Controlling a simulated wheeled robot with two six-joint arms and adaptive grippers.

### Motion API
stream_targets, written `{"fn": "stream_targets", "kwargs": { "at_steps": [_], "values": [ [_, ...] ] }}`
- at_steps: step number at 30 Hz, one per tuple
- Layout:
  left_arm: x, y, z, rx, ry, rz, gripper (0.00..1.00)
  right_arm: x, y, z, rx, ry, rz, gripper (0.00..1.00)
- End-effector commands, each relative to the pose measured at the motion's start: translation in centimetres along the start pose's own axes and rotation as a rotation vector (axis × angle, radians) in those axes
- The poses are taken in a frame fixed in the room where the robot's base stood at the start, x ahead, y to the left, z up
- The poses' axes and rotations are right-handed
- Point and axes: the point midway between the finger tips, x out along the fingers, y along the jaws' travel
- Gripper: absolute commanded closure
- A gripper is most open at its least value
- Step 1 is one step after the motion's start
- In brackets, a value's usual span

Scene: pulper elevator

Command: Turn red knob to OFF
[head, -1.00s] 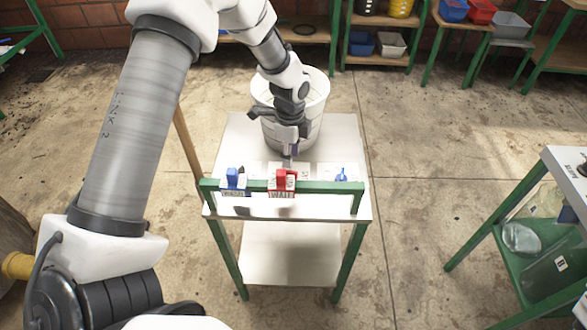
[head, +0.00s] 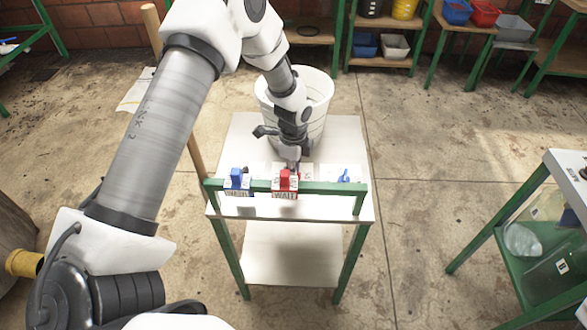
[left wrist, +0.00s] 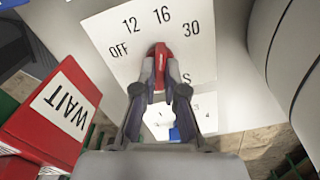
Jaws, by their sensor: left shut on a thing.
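In the left wrist view the red knob (left wrist: 160,62) sits on a white dial plate (left wrist: 185,45) marked OFF, 12, 16 and 30, with more marks partly hidden below. The knob's long axis runs roughly towards 16, with OFF to its left. My left gripper (left wrist: 160,82) has its two fingers closed on the knob's sides. In the head view my left gripper (head: 293,163) reaches down behind the green rail of the white table (head: 345,140); there the knob is hidden by the gripper and the red block. My right gripper is in neither view.
A red block (head: 285,180) with a WAIT label stands close in front of the gripper; a blue labelled block (head: 237,178) is to its left. The green rail (head: 325,187) runs along the front. A white bucket (head: 318,95) stands behind my arm. Free floor lies right of the table.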

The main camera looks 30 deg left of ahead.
Motion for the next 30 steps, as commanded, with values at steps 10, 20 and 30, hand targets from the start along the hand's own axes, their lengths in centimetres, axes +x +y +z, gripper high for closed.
{"fn": "stream_targets", "kwargs": {
  "at_steps": [10, 20, 30],
  "values": [
    [-0.1, 0.1, 0.0, -0.116, -0.001, 0.004, 1.0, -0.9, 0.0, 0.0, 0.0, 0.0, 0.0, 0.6],
    [-0.1, 0.2, 0.0, -0.388, -0.002, 0.004, 1.0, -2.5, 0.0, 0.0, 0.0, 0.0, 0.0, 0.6],
    [-0.1, 0.2, 0.0, -0.712, -0.002, 0.004, 1.0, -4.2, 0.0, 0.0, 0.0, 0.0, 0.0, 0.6]
  ]
}}
